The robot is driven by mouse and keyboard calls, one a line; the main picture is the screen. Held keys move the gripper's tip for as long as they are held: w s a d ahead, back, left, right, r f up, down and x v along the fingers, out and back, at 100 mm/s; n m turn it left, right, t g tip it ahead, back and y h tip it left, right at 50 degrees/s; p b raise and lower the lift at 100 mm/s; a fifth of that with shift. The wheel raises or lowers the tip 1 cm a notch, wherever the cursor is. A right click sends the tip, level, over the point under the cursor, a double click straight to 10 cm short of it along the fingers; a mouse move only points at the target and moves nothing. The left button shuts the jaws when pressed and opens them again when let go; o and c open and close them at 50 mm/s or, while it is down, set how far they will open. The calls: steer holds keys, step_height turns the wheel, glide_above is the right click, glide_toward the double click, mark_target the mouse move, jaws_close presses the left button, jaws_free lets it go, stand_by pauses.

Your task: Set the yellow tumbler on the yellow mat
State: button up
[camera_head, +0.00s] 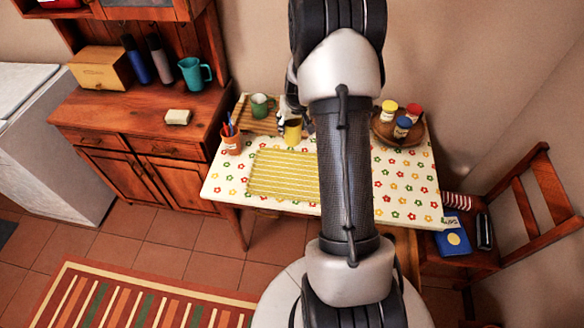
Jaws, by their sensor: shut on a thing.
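The yellow tumbler (292,134) is upright at the far edge of the yellow mat. My gripper (293,117) is shut on the tumbler, coming from behind and above it. Much of the gripper is dark and partly hidden by my arm. The yellow striped mat (270,174) lies flat on the flowered tablecloth, and its right end is hidden behind my arm. I cannot tell whether the tumbler's base touches anything or hangs a little above.
An orange cup with pens (231,141) stands left of the mat. Behind are a green mug (260,106) and a slatted wooden board (248,123). A round wooden tray (384,137) with several lidded jars is at right. The mat's visible surface is clear.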

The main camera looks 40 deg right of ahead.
steer(key=shift+f+b, duration=4.3)
steer(key=shift+f, duration=5.1)
steer(key=shift+f, duration=0.15)
steer(key=o, duration=1)
steer(key=shift+o, duration=0.2)
